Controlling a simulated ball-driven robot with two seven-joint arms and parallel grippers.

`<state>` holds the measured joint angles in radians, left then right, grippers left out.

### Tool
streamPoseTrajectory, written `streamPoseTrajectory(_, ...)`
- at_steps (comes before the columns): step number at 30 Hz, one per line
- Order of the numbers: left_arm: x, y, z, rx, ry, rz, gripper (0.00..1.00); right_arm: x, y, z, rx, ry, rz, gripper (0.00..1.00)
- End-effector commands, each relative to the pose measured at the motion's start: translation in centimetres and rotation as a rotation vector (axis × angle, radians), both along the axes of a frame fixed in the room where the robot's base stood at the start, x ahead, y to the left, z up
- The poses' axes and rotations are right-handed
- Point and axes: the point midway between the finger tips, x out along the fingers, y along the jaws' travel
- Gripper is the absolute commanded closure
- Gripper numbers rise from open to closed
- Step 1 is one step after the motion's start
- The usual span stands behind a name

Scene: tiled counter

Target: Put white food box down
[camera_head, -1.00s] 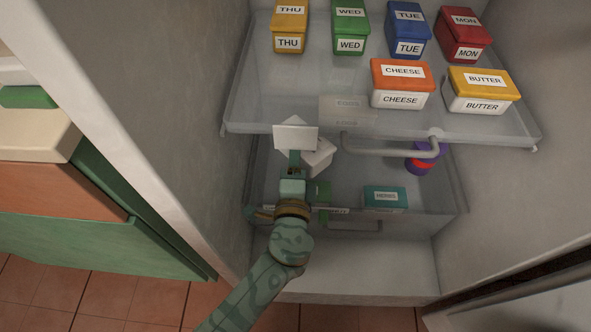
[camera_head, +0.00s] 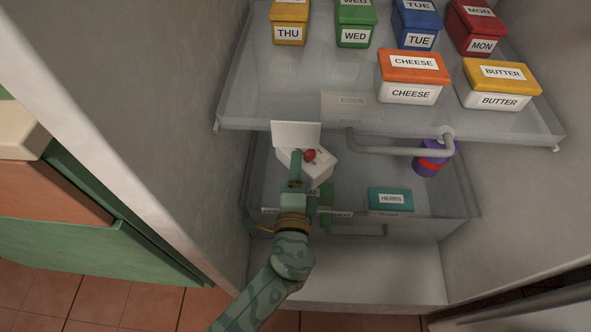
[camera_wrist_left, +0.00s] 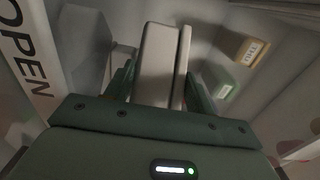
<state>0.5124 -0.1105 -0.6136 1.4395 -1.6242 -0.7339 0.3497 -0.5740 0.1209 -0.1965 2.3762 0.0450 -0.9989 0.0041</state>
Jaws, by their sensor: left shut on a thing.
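The white food box (camera_head: 318,171) is in the lower clear drawer area of the fridge, toward its left side. Its lid (camera_head: 297,133) stands raised, and a round red item shows at its opening. My left gripper (camera_head: 296,170) is shut on the white food box from the front, partly covering it. In the left wrist view the pale box (camera_wrist_left: 158,62) is between the two green fingers (camera_wrist_left: 160,88). I cannot tell whether the box touches the drawer floor. My right gripper is not in view.
A teal HERBS box (camera_head: 391,200) and a purple-and-red item (camera_head: 430,160) are at the drawer's right. The clear shelf (camera_head: 290,105) above, with several labelled boxes and a front handle (camera_head: 400,150), overhangs it. The drawer's middle has some free floor.

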Motion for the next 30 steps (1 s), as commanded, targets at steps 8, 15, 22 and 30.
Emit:
streamPoseTrajectory(8, -0.2, 0.1, -1.2, 0.005, 0.013, -0.001, 0.4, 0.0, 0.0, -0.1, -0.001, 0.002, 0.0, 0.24)
streamPoseTrajectory(15, -0.3, 0.2, -1.5, 0.006, 0.018, -0.002, 0.24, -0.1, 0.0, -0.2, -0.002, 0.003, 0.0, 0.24)
streamPoseTrajectory(22, -0.6, 0.2, -0.3, 0.004, 0.021, -0.002, 0.24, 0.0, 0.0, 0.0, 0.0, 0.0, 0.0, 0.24)
streamPoseTrajectory(30, -7.1, 0.1, 0.4, 0.007, 0.012, -0.004, 0.24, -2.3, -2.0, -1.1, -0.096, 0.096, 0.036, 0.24)
